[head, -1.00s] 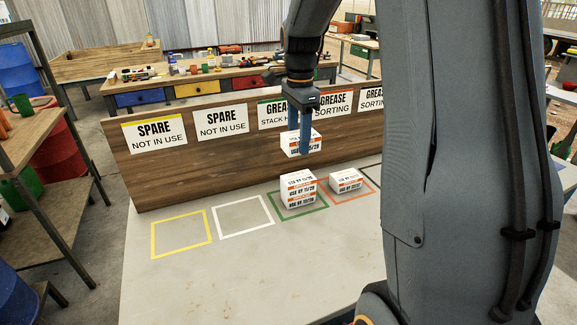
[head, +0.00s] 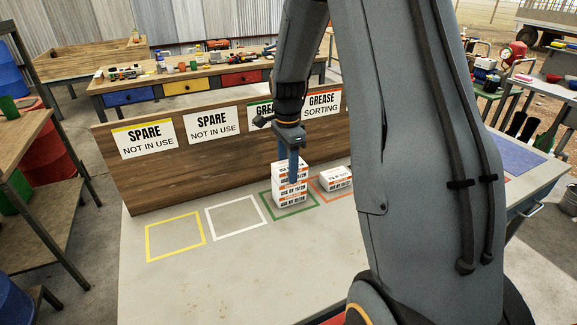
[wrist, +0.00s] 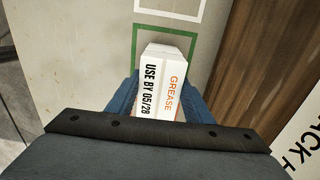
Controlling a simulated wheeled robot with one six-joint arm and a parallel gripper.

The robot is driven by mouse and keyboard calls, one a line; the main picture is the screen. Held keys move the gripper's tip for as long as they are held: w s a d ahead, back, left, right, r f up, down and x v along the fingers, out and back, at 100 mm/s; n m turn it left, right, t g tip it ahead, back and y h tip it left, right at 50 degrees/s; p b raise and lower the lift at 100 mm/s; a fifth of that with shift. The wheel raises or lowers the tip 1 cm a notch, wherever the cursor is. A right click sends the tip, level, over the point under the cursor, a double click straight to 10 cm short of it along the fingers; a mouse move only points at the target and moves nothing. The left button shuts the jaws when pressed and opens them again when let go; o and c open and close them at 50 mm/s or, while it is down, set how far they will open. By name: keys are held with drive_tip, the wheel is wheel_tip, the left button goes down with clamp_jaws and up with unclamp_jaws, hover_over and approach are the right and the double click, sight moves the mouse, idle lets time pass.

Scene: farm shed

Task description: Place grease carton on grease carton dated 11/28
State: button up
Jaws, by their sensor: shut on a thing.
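My gripper (head: 292,172) points down and is shut on a white grease carton (head: 290,168) with an orange band. In the wrist view the held carton (wrist: 163,88) reads "GREASE" and "USE BY 05/28", between the blue fingers. It is directly over the stacked grease cartons (head: 291,197) in the green square (head: 265,200) and looks to be against the top one; I cannot tell for sure whether they touch. The stacked cartons' dates are too small to read surely. The fingers hide part of the stack.
Another grease carton (head: 336,179) lies in the orange square to the right. The white square (head: 236,217) and yellow square (head: 175,237) are empty. A wooden board (head: 190,165) with signs stands close behind the squares.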

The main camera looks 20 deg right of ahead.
sight(287, 165)
drive_tip(key=o, duration=1.1)
drive_tip(key=shift+f, duration=0.15)
wheel_tip(287, 165, up, 12)
drive_tip(key=b, duration=0.3)
drive_tip(key=s+a+f+n, duration=0.5)
drive_tip(key=s+n, duration=0.4)
drive_tip(key=s, duration=0.1)
drive_tip(key=s+a+f+n+t, duration=0.1)
drive_tip(key=s+a+f+n, duration=0.5)
drive_tip(key=s+n, duration=0.3)
drive_tip(key=shift+s+a, duration=0.2)
drive_tip(key=shift+s, duration=0.25)
